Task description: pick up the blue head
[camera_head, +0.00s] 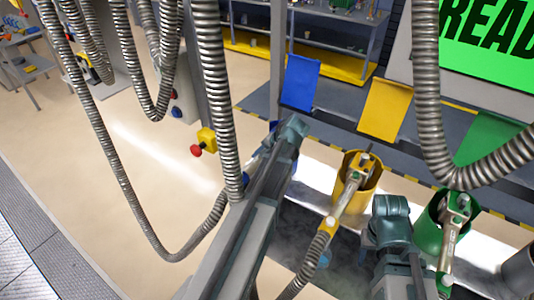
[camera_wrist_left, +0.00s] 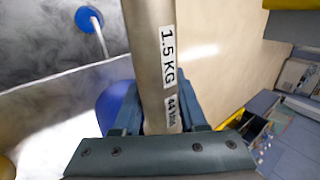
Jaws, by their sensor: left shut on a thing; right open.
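The blue head (camera_wrist_left: 155,65) is a grey metal cylinder labelled "1.5 KG" in the left wrist view. My left gripper (camera_wrist_left: 160,118) is shut around it, a finger on each side. A blue cup (camera_wrist_left: 117,108) shows behind the left finger; whether the head is still inside it I cannot tell. In the head view my left arm hides most of the blue head; a blue collar (camera_head: 252,163) and its hose show beside the arm. My right gripper (camera_head: 388,228) is open at the lower right, left of the green holder; its fingertips are hard to make out.
A yellow head stands in a yellow holder (camera_head: 347,203) and a green head in a green holder (camera_head: 428,236). Steel hoses (camera_head: 212,90) hang across the view. A red-and-yellow button (camera_head: 203,143) is left of my left arm.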

